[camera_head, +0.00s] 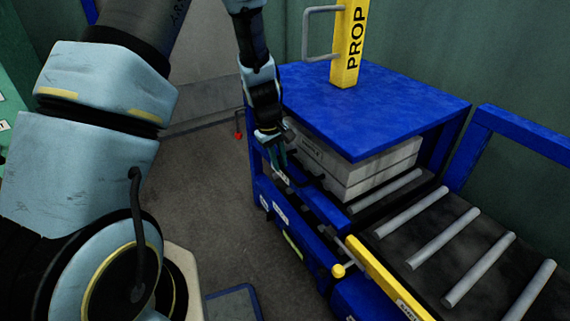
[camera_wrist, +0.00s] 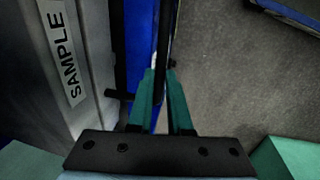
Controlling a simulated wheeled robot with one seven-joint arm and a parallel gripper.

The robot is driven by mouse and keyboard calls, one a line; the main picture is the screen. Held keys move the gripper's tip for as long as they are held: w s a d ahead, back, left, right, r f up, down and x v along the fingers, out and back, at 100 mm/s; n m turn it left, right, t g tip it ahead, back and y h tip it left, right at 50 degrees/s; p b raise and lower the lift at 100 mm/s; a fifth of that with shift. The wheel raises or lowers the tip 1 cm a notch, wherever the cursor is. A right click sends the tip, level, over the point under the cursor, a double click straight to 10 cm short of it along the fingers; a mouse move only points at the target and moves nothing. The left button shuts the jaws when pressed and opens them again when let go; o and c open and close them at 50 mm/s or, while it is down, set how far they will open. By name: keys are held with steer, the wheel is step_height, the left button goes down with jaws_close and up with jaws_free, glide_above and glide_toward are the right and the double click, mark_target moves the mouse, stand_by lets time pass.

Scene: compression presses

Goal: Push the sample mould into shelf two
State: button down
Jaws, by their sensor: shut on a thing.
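The sample mould (camera_head: 388,164) is a grey, layered block under the blue top plate of the press, at the inner end of the roller track. In the wrist view its side (camera_wrist: 92,30) fills the left, with a SAMPLE label. My gripper (camera_head: 281,170) is beside the mould's left side, low along the blue frame. In the wrist view its green fingers (camera_wrist: 160,78) are close together around a thin dark bar (camera_wrist: 166,40), right of the mould. Whether this bar belongs to the mould or the frame cannot be told. The fingertip contact is partly hidden.
The blue press top (camera_head: 380,105) carries a yellow PROP post (camera_head: 349,45). The roller track (camera_head: 450,245) runs to the lower right, with a yellow bar (camera_head: 385,275) along its near side. Open floor (camera_head: 215,190) lies left of the press.

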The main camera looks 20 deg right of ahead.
steer(key=w, duration=0.3)
steer(key=shift+a+r, duration=0.1)
steer(key=shift+a, duration=0.25)
steer(key=shift+s, duration=0.1)
steer(key=c, duration=0.8)
jaws_free()
steer(key=shift+s, duration=0.15)
steer(key=shift+c, duration=0.2)
step_height(320, 180, up, 10)
steer(key=a+p, duration=0.2)
steer(key=p, duration=0.1)
steer(key=shift+s+r, duration=0.2)
steer(key=shift+r, duration=0.05)
